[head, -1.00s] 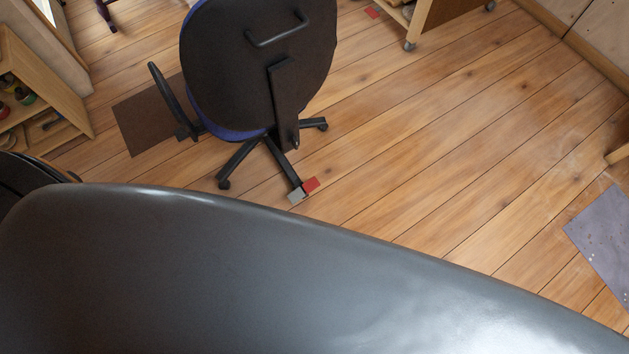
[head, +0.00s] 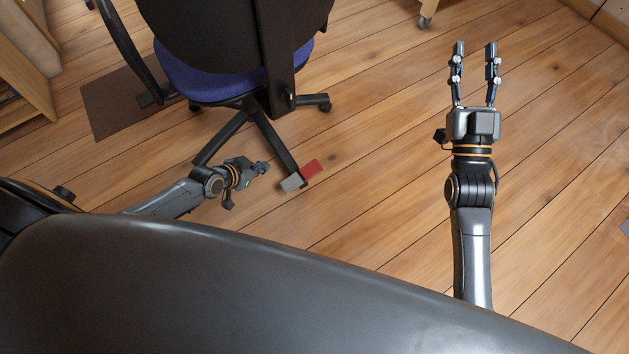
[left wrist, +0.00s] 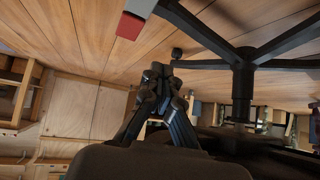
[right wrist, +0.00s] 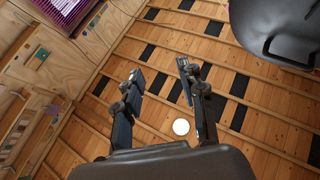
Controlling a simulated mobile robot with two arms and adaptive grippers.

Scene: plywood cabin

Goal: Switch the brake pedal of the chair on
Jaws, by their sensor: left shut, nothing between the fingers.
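The office chair (head: 230,40) has a dark back, a blue seat (head: 205,82) and a black star base. At the end of its nearest base leg are a red pedal (head: 311,169) and a grey pedal (head: 291,183), side by side. In the left wrist view the red pedal (left wrist: 129,26) and grey pedal (left wrist: 141,7) are at the top. My left gripper (head: 262,168) is low, just left of the pedals and apart from them. Its fingers are together and empty (left wrist: 160,72). My right gripper (head: 474,48) is open and empty, well right of the chair.
A wooden shelf (head: 22,70) stands at the left edge. A dark mat (head: 112,108) lies left of the chair. A furniture caster (head: 424,20) shows at the top. The plank floor between the chair and my right arm is clear.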

